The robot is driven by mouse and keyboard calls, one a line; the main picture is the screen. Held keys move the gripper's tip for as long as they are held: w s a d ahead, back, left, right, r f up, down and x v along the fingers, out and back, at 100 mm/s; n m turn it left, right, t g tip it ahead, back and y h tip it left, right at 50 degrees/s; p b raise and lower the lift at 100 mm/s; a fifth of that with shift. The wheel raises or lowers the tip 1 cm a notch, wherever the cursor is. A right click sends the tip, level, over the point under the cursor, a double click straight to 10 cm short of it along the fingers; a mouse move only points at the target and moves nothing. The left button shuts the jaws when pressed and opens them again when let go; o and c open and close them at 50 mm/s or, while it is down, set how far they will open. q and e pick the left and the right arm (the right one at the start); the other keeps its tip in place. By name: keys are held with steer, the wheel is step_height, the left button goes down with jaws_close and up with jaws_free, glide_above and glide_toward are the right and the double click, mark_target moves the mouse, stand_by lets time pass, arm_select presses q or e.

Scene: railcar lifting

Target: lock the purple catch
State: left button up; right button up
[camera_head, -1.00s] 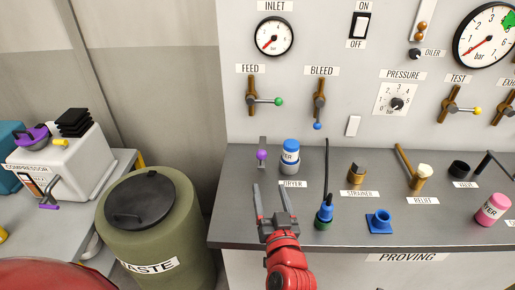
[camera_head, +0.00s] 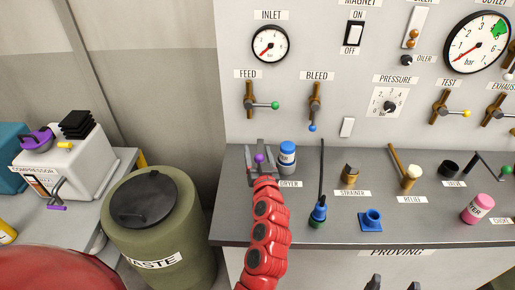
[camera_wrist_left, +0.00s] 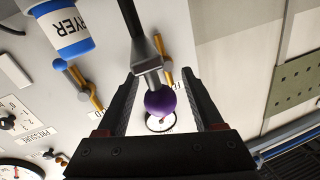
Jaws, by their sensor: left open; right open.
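The purple catch is a grey lever with a purple ball knob (camera_head: 258,158), standing at the left of the panel's shelf beside the dryer (camera_head: 288,160). In the left wrist view the purple knob (camera_wrist_left: 160,102) sits between my fingers with clear space on both sides. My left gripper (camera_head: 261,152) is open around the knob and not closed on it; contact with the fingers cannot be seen. My right gripper (camera_head: 394,284) is open at the bottom edge of the head view, with only its dark fingertips showing, away from the catch.
The blue-capped dryer stands close to the right of my left gripper. A blue and black fitting (camera_head: 318,212) and a blue flanged piece (camera_head: 371,219) are further right. The feed valve (camera_head: 250,102) is on the wall above. A waste bin (camera_head: 160,240) stands left of the shelf.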

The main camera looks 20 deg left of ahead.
arm_select(q)
steer(key=shift+w+a, duration=0.15)
steer(key=shift+w, duration=0.05)
jaws_close()
stand_by(0.3)
stand_by(1.1)
